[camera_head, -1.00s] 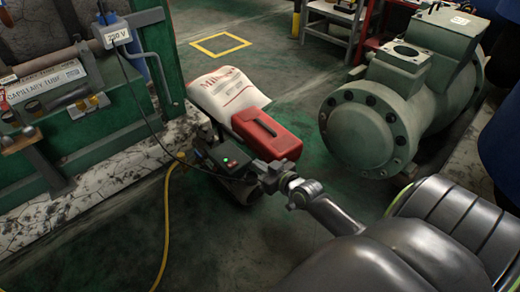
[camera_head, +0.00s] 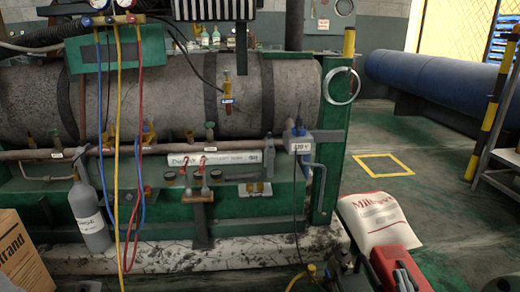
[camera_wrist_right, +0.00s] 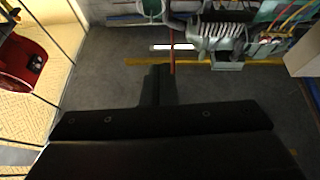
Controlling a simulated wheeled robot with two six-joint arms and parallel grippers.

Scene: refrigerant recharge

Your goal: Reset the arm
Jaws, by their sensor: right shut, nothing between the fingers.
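In the right wrist view my right gripper (camera_wrist_right: 160,72) reaches forward as dark fingers close together, with nothing seen between them. Beyond them lies grey floor. In the head view my right arm is mostly below the lower right edge, and I cannot clearly make out its fingertips. My left gripper is not in view.
The green rig (camera_head: 275,205) with its large grey cylinder (camera_head: 170,90) and hanging hoses fills the left and middle. A red case (camera_head: 385,262) and a white sack (camera_head: 372,218) lie right of it. A cardboard box (camera_head: 22,250) stands lower left. Floor is open at right.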

